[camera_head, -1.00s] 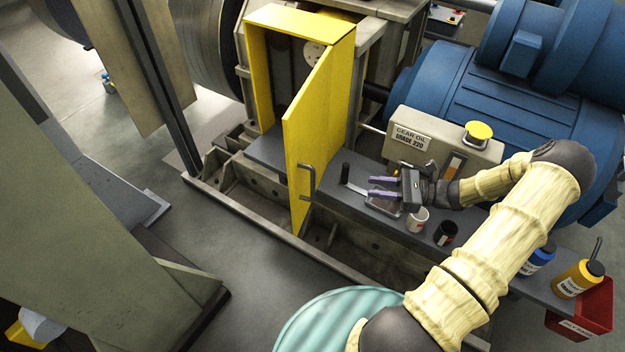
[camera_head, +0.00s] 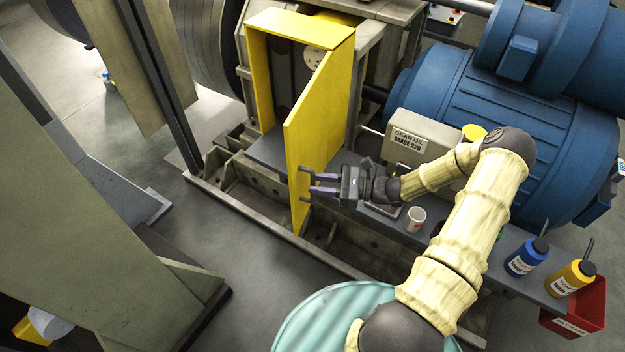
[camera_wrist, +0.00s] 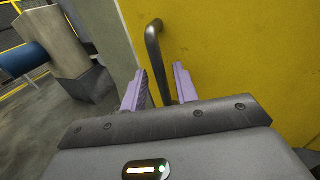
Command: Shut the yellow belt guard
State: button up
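The yellow belt guard (camera_head: 262,85) is a boxy frame on the machine, and its yellow door (camera_head: 318,135) stands swung open toward me. A dark bar handle (camera_wrist: 153,50) is on the door's outer face, near its free edge. My gripper (camera_head: 322,183) is at the handle, and in the head view it hides most of it. In the wrist view the two lilac fingers of my gripper (camera_wrist: 158,88) are apart, and the handle's bar appears between them. I cannot tell whether either finger touches the bar.
A grey shelf (camera_head: 470,262) carries a white cup (camera_head: 415,219), a blue bottle (camera_head: 526,257) and a yellow bottle (camera_head: 571,278). A red bin (camera_head: 580,310) hangs at its right end. A gear oil tank (camera_head: 425,140) and a blue motor (camera_head: 500,110) stand behind my arm. A teal drum (camera_head: 320,315) is in front.

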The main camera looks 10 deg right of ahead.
jog(key=shift+x, duration=1.05)
grip_shut()
